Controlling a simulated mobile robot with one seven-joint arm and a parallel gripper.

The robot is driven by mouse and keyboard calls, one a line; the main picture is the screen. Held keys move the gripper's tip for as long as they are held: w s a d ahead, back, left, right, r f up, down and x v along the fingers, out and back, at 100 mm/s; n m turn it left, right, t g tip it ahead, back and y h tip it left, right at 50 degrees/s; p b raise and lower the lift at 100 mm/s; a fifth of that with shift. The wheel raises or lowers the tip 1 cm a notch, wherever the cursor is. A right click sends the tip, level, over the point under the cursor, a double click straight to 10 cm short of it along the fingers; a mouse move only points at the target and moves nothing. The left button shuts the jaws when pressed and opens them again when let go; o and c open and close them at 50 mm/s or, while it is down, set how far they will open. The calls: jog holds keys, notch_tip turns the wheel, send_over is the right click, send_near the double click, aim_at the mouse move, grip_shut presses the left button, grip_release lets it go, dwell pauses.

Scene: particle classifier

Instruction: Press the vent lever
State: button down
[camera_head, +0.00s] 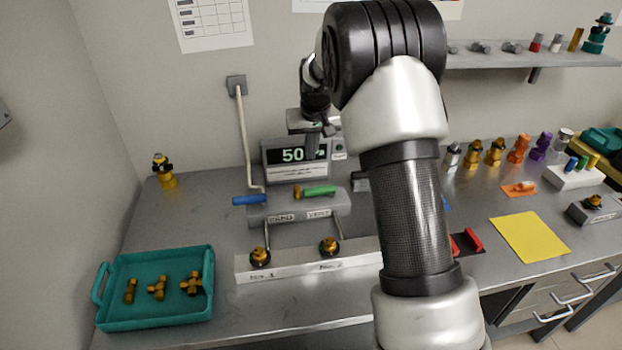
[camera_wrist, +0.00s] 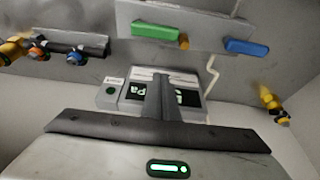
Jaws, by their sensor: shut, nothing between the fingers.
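The green lever (camera_head: 318,191) is on the right of a grey valve block (camera_head: 293,208), above a label that seems to read VENT. The blue lever (camera_head: 249,200) sticks out to the left, by the label FEED. Both levers also show in the wrist view, the green one (camera_wrist: 155,31) near the top middle and the blue one (camera_wrist: 246,47) to its right. My gripper (camera_head: 313,153) is shut and empty, in front of the pressure display (camera_head: 283,156), above and apart from the green lever. Its closed fingers (camera_wrist: 158,80) hide part of the display in the wrist view.
A white stand (camera_head: 300,267) with two brass fittings is in front of the valve block. A teal tray (camera_head: 160,257) with brass fittings stands at the front left. A pale pipe (camera_head: 243,135) rises behind the blue lever. My arm hides part of the bench.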

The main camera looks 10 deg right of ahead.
aim_at(319, 193)
dwell(0.3)
jog(key=shift+s+f, duration=0.2)
jog(key=shift+f, duration=2.15)
jog(key=shift+s+f, duration=0.2)
jog(key=shift+f, duration=2.15)
jog(key=shift+b, duration=0.4)
